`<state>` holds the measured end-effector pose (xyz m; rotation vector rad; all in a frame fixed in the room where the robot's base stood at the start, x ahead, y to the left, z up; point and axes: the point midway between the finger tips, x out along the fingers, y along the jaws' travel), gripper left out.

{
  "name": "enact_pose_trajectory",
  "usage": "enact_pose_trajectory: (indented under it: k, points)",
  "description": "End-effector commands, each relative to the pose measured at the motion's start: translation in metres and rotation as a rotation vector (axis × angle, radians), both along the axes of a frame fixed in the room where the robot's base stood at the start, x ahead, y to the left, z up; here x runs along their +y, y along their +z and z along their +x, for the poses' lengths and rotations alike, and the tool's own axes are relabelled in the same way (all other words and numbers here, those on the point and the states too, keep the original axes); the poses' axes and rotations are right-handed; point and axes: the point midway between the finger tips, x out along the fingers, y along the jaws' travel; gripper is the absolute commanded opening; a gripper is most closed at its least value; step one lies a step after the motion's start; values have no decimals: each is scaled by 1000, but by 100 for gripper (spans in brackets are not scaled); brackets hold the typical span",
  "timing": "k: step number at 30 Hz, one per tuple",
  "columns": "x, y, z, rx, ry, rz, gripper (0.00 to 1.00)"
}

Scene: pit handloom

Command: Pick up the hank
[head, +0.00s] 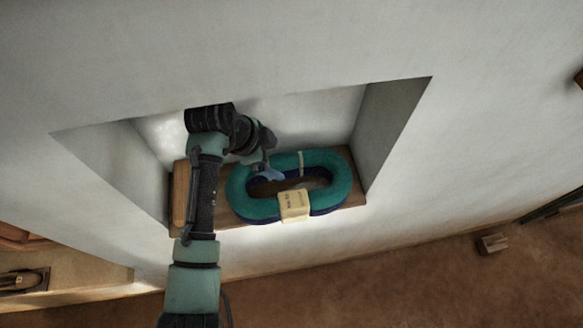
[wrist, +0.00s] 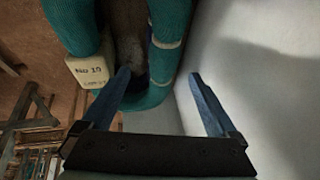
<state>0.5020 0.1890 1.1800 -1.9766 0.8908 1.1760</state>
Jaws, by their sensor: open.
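The hank (head: 332,178) is a teal and dark blue oval ring of yarn with an open middle, lying on the wooden shelf of a wall niche. A cream tag (head: 294,205) marked "No 10" sits on its front side, and a pale tie wraps its back side. In the wrist view the hank (wrist: 167,32) fills the top, with the tag (wrist: 90,70) at left. My gripper (wrist: 160,82) has one blue finger over the hank's curved end and the other beside the pale wall. Contact cannot be told.
The niche's wooden shelf (head: 357,196) is bounded by a right side wall (head: 392,125) and a back wall (head: 335,115). A wooden block (head: 180,195) stands at the niche's left, close to my arm. A small wooden block (head: 492,244) lies on the brown floor.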

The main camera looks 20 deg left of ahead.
Motion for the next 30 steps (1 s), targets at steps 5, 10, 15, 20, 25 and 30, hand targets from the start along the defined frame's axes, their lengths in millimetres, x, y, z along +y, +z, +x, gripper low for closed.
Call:
enact_pose_trajectory:
  k: [5, 10, 15, 20, 25, 30]
  points:
    - [-4, -17, 6, 1, -1, 1, 94]
    - [-6, -24, 13, 0, -1, 3, 94]
    - [-11, -42, 25, 0, -2, 3, 94]
    - [-15, -57, 33, 0, 0, 2, 94]
    - [-17, -58, 35, -1, 0, 0, 94]
    - [-17, -57, 35, -1, 0, 0, 87]
